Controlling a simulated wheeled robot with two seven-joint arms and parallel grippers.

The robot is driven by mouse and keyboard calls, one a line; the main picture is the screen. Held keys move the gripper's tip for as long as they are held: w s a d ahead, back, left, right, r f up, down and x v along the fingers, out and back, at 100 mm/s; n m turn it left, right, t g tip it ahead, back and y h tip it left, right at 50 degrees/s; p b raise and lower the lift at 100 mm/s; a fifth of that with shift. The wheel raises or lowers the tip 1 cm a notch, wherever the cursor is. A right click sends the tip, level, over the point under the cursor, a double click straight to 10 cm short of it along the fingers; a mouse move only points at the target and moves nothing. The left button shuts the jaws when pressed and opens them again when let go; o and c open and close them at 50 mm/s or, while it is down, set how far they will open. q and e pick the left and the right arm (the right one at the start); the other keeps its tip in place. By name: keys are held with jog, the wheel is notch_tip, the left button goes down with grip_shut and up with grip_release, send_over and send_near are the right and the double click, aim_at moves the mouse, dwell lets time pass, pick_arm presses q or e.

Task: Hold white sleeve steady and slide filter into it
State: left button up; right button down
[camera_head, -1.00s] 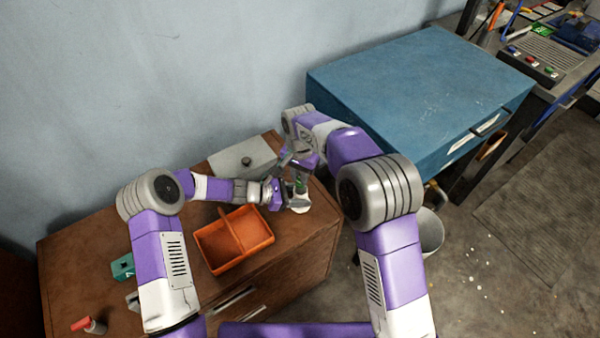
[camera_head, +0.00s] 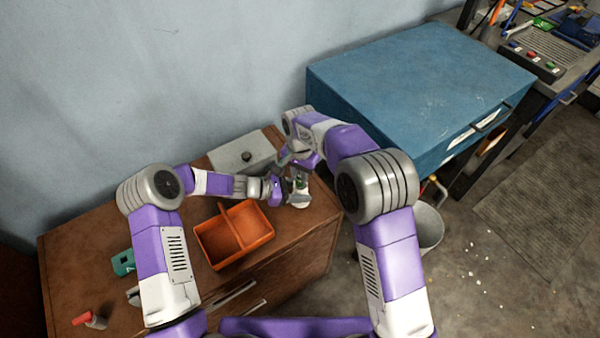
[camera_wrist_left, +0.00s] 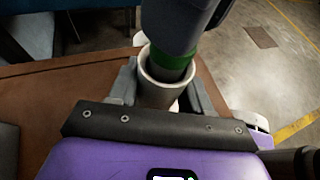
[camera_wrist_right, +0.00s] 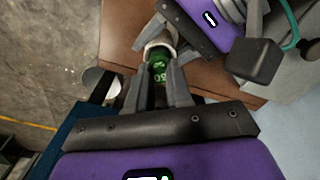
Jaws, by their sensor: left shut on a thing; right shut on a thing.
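My left gripper (camera_wrist_left: 160,90) is shut on the white sleeve (camera_wrist_left: 158,98), which stands open end up between its fingers. The green filter (camera_wrist_left: 172,66) has its lower end within the mouth of the sleeve in the left wrist view. How deep it sits is hidden by the sleeve wall. My right gripper (camera_wrist_right: 160,82) is shut on the filter (camera_wrist_right: 158,64), whose green, number-marked side shows between the fingers. The white sleeve rim (camera_wrist_right: 158,40) is just beyond it. In the head view both grippers meet over the right end of the brown cabinet, and the sleeve (camera_head: 300,199) looks small there.
An orange divided tray (camera_head: 233,240) sits on the brown cabinet (camera_head: 85,255), left of the grippers. A grey box (camera_head: 240,153) lies behind them. A teal object (camera_head: 123,263) and a red-tipped item (camera_head: 84,317) are at the left. A blue cabinet (camera_head: 410,85) stands at the right.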

jog(key=shift+f, duration=0.65)
jog(key=c, duration=0.6)
grip_release()
jog(key=shift+c, duration=0.2)
jog(key=shift+r, duration=3.55)
pick_arm(q)
jog(key=o, duration=1.1)
jog(key=shift+o, duration=0.2)
